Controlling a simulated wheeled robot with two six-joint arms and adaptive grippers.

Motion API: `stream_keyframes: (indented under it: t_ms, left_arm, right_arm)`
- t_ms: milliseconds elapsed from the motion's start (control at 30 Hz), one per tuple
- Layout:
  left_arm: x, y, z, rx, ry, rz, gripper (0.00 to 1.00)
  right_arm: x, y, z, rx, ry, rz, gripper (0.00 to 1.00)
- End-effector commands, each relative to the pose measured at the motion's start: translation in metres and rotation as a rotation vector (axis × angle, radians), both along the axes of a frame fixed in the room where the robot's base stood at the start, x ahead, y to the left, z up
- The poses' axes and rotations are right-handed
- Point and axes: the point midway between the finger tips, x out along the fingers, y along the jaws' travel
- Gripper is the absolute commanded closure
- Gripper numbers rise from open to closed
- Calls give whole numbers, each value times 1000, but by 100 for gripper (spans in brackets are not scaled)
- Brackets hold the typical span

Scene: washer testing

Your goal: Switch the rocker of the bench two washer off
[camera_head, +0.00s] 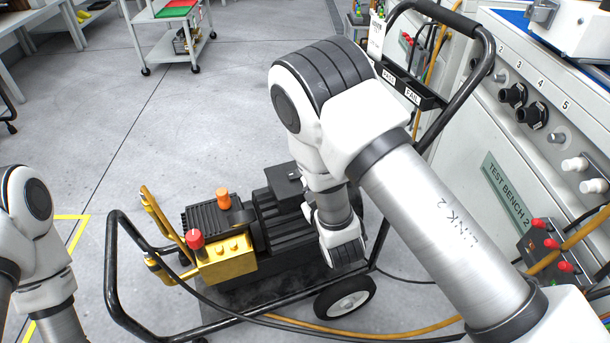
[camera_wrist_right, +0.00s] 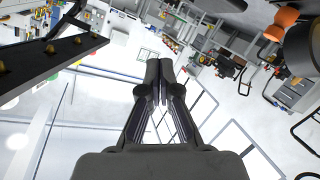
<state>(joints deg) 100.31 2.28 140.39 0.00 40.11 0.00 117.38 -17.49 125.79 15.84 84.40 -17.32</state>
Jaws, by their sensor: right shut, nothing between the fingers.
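The bench two washer (camera_head: 226,258) stands in a black tubular cart beside the bench lettered TEST BENCH 2. It has a brass pump block, a red knob (camera_head: 195,238), an orange cap (camera_head: 222,197) and a black ribbed motor. I cannot pick out its rocker; my right arm covers part of the motor side. My right gripper (camera_wrist_right: 159,85) is shut and empty in the right wrist view, its fingertips touching nothing I can see. In the head view it is hidden behind my wrist, over the washer's right side. My left arm shows at the left edge, its gripper out of view.
The cart's handle (camera_head: 112,262) rises at its left, with another black bar at upper right. The test bench (camera_head: 500,165) has knobs and ports. Hoses cross the floor below the cart. A dark bar with brass studs (camera_wrist_right: 45,62) is near the right wrist camera.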

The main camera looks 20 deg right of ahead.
Motion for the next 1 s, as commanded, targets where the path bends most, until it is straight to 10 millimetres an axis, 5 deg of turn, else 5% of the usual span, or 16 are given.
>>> stream_keyframes:
  t_ms: [267,633,800,1000]
  left_arm:
    - [0,0,-9,0,0,0,58]
    - [0,0,-33,0,1,0,58]
    - [0,0,-44,0,1,0,58]
    - [0,0,-46,0,1,0,58]
  right_arm:
    - [24,-2,-8,3,-3,-1,100]
    - [102,-5,-27,2,-2,-2,100]
    - [99,-19,-53,1,4,-2,100]
    - [99,-23,-58,0,1,0,100]
